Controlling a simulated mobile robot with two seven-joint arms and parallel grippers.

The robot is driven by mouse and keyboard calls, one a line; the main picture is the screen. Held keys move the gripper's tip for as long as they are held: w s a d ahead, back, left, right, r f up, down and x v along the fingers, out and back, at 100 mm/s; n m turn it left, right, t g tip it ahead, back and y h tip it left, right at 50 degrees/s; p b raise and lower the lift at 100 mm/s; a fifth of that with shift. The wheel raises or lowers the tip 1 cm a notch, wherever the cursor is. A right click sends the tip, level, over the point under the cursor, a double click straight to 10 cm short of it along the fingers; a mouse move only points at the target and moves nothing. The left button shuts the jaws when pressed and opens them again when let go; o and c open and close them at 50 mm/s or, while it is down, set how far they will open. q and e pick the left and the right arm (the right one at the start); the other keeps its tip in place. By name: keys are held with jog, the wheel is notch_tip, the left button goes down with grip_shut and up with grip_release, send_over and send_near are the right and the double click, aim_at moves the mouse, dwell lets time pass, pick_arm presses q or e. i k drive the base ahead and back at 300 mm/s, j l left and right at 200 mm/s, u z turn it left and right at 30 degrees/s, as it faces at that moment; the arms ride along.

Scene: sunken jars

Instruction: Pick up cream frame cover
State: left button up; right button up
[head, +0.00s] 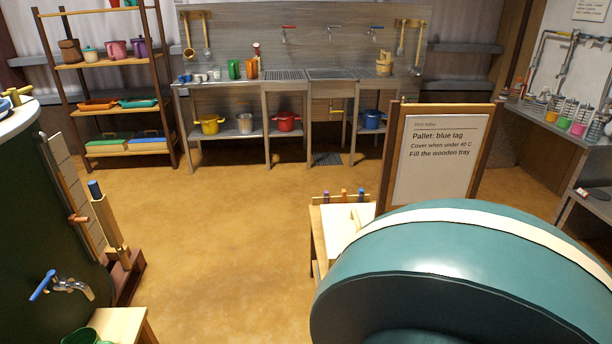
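A flat cream panel (342,219) with a pale wooden bar on it lies at the wooden stand right of centre. It looks like the cream frame cover, but I cannot be sure. Neither of my grippers shows in the head view, so I cannot see any gripper near the panel.
A teal rounded shape with a cream band fills the lower right. A framed sign (438,160) stands behind the stand. A dark green vat (40,220) with a blue-handled tap (62,286) is at left. The brown floor (220,220) between is clear.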

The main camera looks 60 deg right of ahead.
aim_at(339, 223)
jog(key=i+z, duration=0.3)
jog(key=z, duration=0.2)
jog(key=i+z, duration=0.3)
jog(key=z, duration=0.2)
jog(key=i+j+z, duration=0.25)
jog(key=z, duration=0.2)
jog(key=i+z, duration=0.15)
jog(key=z, duration=0.25)
jog(key=i+z, duration=0.15)
jog(key=z, duration=0.25)
jog(key=i+j+z, duration=0.1)
jog(key=z, duration=0.3)
jog(key=i+j+z, duration=0.1)
jog(key=z, duration=0.35)
jog(key=i+j+z, duration=0.15)
jog(key=z, duration=0.25)
jog(key=i+j+z, duration=0.1)
jog(key=j+z, duration=0.25)
jog(key=i+j+z, duration=0.1)
jog(key=j+z, duration=0.3)
jog(key=i+j+z, duration=0.2)
jog(key=j, duration=0.15)
jog(key=j+z, duration=0.15)
jog(key=j, duration=0.2)
jog(key=k, duration=0.05)
